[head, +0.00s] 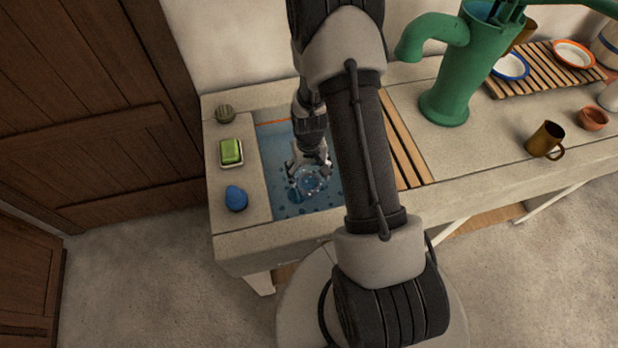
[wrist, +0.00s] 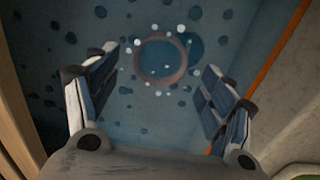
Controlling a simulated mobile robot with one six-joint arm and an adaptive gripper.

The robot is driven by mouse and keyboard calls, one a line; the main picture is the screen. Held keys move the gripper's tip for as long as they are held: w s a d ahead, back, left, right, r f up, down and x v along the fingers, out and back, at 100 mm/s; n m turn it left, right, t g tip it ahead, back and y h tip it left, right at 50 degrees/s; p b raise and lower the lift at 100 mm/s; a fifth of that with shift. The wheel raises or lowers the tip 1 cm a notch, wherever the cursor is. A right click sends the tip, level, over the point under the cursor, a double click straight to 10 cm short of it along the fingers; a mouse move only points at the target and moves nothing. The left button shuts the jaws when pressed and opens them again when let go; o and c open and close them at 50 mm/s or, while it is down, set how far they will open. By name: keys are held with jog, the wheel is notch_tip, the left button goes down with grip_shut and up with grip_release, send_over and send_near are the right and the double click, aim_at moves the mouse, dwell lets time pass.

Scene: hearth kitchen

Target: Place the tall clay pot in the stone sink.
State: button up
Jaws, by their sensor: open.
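The stone sink (head: 287,204) has a blue, speckled inside and is set in the pale stone counter. My gripper (head: 311,172) points down into it. In the wrist view its two fingers (wrist: 168,75) are spread wide with nothing between them. A round brownish rim (wrist: 160,60), ringed by white bubbles or drops, shows below and beyond the fingertips, apart from them. It looks like the rim of a clay pot seen from above, but I cannot tell for sure. In the head view the gripper and bubbles mostly hide that spot.
A green soap block (head: 231,151), a blue lump (head: 236,198) and a grey round object (head: 225,113) lie left of the sink. A wooden slatted board (head: 405,140) and a green pump (head: 446,85) are to its right. A brown mug (head: 545,138) and small clay bowl (head: 593,119) stand farther right.

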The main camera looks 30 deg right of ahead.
jog(key=s+a+r+n+t+p, duration=0.1)
jog(key=s+a+r, duration=0.15)
jog(key=r, duration=1.15)
jog(key=s+a+r+n+t, duration=0.1)
jog(key=a+r, duration=0.3)
jog(key=r, duration=1.1)
jog(key=s+a+r+n+t, duration=0.1)
jog(key=s+a+r, duration=0.4)
jog(key=s+r, duration=0.5)
jog(key=s+t, duration=0.1)
jog(key=s, duration=0.3)
jog(key=shift+s+r+t, duration=0.15)
jog(key=shift+s+t, duration=0.05)
jog(key=shift+t, duration=0.1)
